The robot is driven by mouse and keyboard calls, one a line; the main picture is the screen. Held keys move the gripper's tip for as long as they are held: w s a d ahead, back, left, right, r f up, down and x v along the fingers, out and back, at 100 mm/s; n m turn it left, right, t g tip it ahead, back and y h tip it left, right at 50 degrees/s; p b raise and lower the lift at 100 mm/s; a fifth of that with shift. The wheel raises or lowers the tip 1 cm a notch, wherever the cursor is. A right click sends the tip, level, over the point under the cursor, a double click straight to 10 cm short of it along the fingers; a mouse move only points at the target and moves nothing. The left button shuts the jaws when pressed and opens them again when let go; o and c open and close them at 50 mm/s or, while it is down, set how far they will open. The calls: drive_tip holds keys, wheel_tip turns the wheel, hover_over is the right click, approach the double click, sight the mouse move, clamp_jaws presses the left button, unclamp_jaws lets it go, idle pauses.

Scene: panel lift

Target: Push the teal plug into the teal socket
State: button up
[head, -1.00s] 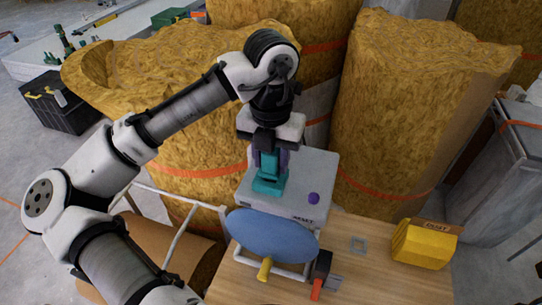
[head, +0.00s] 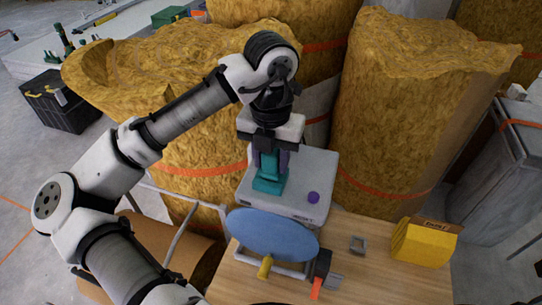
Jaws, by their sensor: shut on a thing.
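My gripper (head: 270,160) points down over the grey box (head: 317,171) and is shut on the teal plug (head: 269,165). The teal socket (head: 267,186) is on the left part of the box's top, right below the plug. The plug stands upright over the socket and the two look in contact, but the jaws partly hide the join. I cannot tell how deep the plug sits.
A purple knob (head: 313,197) is on the same box. A blue oval disc (head: 272,235) with a yellow handle (head: 265,268) stands in front. A yellow box (head: 424,243) is at the right of the wooden table (head: 366,272). Tall yellow insulation rolls (head: 400,110) stand behind.

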drive_tip(key=shift+f, duration=0.45)
drive_tip(key=o, duration=1)
drive_tip(key=shift+r, duration=0.1)
wheel_tip(320, 180, up, 14)
drive_tip(key=shift+f, duration=0.1)
